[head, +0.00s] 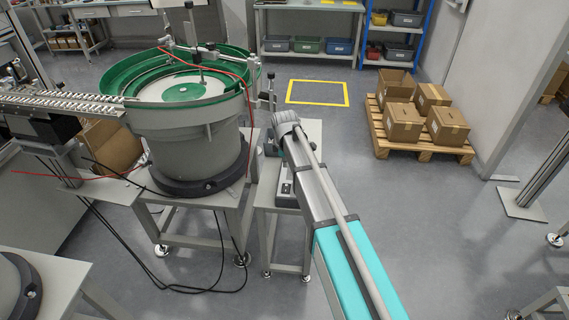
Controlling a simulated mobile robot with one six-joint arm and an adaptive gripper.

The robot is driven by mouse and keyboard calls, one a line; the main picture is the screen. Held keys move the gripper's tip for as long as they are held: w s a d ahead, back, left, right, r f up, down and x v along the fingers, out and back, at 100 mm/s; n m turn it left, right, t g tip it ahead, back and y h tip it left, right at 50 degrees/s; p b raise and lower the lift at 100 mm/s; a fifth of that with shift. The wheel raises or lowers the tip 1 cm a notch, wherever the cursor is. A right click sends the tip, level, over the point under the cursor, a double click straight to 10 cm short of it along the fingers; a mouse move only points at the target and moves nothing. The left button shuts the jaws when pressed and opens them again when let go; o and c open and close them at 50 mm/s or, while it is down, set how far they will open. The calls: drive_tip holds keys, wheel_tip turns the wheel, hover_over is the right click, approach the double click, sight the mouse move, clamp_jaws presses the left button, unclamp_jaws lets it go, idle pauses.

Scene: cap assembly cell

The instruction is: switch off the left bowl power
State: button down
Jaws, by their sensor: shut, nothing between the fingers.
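A large bowl feeder with a green rim (131,92) and a grey drum (190,150) stands on a grey table left of my arm. A second grey drum (12,290) on a dark base is cut off at the lower left. I cannot tell which one is the left bowl. A grey control unit (284,190) sits on a small stand beside the green-rimmed feeder, partly hidden by my arm. No power switch or its position can be made out. My arm reaches over the stand from the lower right. My gripper's fingers are not visible; the arm's end hides that area.
A metal track (60,103) joins the feeder from the left. Red and black cables hang around the feeder. A pallet (417,145) with several cardboard boxes stands at the right. The floor inside the yellow square (318,93) is clear. A shelf and bench stand behind.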

sight(286, 185)
drive_tip(key=shift+w+f+b, duration=0.25)
drive_tip(key=shift+f+b, duration=1.6)
drive_tip(key=shift+f, duration=0.1)
drive_tip(key=shift+w+f+b, duration=0.2)
drive_tip(key=shift+f+b, duration=1.65)
drive_tip(key=shift+f, duration=0.05)
drive_tip(key=shift+w+f+b, duration=0.25)
drive_tip(key=shift+f+b, duration=1.6)
drive_tip(key=shift+f, duration=0.1)
